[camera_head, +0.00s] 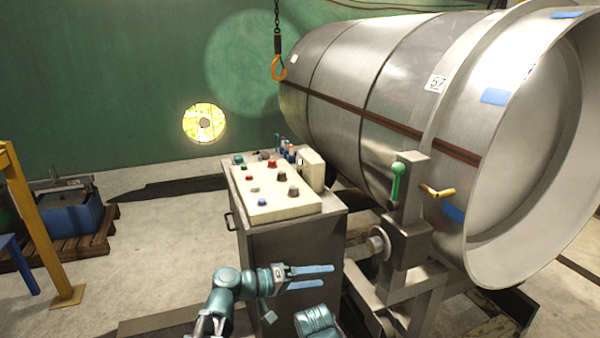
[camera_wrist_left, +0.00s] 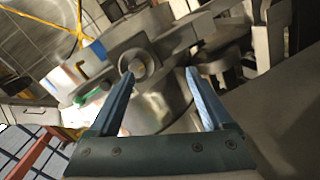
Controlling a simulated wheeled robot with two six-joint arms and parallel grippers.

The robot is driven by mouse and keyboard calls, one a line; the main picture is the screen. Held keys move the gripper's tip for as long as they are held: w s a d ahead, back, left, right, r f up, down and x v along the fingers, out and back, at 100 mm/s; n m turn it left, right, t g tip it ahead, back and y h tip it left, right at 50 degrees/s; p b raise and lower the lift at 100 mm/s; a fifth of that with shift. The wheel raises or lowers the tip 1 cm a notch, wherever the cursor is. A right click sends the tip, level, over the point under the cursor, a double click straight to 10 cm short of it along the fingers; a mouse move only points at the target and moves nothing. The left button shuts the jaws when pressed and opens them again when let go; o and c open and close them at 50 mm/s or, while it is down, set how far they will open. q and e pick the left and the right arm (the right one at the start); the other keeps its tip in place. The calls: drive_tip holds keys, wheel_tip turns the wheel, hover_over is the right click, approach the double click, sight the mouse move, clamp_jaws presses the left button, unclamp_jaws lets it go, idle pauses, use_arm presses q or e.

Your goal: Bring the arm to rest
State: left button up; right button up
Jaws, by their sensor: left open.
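My left arm comes in at the bottom of the head view. Its left gripper (camera_head: 312,277) points right, with two blue fingers apart and nothing between them. It is in front of the grey cabinet (camera_head: 285,255) in the picture, below the control panel. In the left wrist view the left gripper (camera_wrist_left: 158,90) also shows open and empty, with a round metal shaft end (camera_wrist_left: 137,64) beyond the fingers. A teal part of my own body shows at the bottom edge of the head view. My right gripper is not recognisable in either view.
A control panel (camera_head: 262,198) with several coloured knobs tops the cabinet. A large steel cylinder (camera_head: 340,70) fills the right, with a green-handled lever (camera_head: 398,182) on its stand. An orange hook (camera_head: 279,68) hangs above. Concrete floor (camera_head: 160,250) is open at left.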

use_arm(q)
drive_tip(key=s+a+f+g+y, duration=0.1)
drive_tip(key=s+a+f+y, duration=0.25)
drive_tip(key=f, duration=0.35)
drive_tip(key=s+a+f+g+y, duration=0.2)
drive_tip(key=s+a+f+y, duration=0.1)
drive_tip(key=a+f+y, duration=0.3)
drive_tip(key=s+a+f+g+y, duration=0.1)
drive_tip(key=s+a+f+y, duration=0.15)
drive_tip(key=a, duration=0.35)
drive_tip(key=s+a+f+y, duration=0.2)
drive_tip(key=s+a+y, duration=0.1)
drive_tip(key=a, duration=0.3)
drive_tip(key=s+d+m+g+y, duration=0.1)
drive_tip(key=s+d+m, duration=0.3)
drive_tip(key=d, duration=0.6)
wheel_tip(320, 180, up, 18)
drive_tip(key=s+n+p, duration=0.1)
drive_tip(key=p, duration=1.7)
drive_tip(key=shift+s+d, duration=0.15)
drive_tip(key=shift+f, duration=0.15)
